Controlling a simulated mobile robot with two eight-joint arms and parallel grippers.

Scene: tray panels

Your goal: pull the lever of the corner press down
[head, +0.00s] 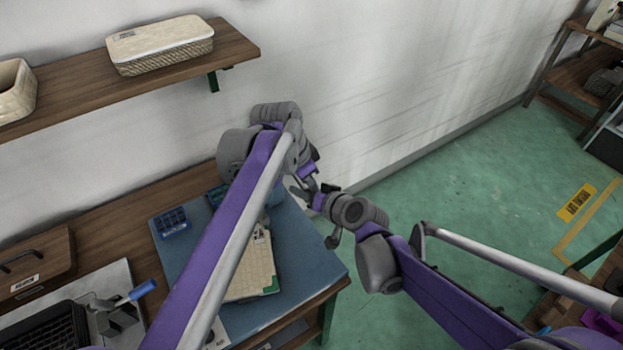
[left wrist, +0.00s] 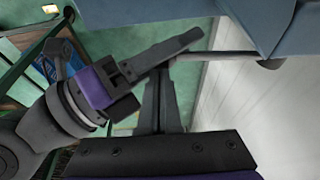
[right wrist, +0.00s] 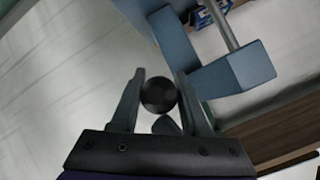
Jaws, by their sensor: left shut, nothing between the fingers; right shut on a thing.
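The corner press is mostly hidden behind my left arm in the head view. Its blue-grey body (right wrist: 235,72) shows in the right wrist view and at the top of the left wrist view (left wrist: 285,25). A light grey rod (left wrist: 215,55) shows beside the body there. My right gripper (head: 302,190) is shut on a dark round knob (right wrist: 158,96), seen between its fingers; it seems to be the lever's end. My left gripper (left wrist: 158,98) is shut and empty, close to the right gripper, whose finger crosses in front of it.
A blue mat (head: 310,262) covers the table's right end, with a cream board (head: 252,275) and a small blue box (head: 172,223) on it. A shelf (head: 235,50) hangs on the wall above. Green floor (head: 470,200) lies open to the right.

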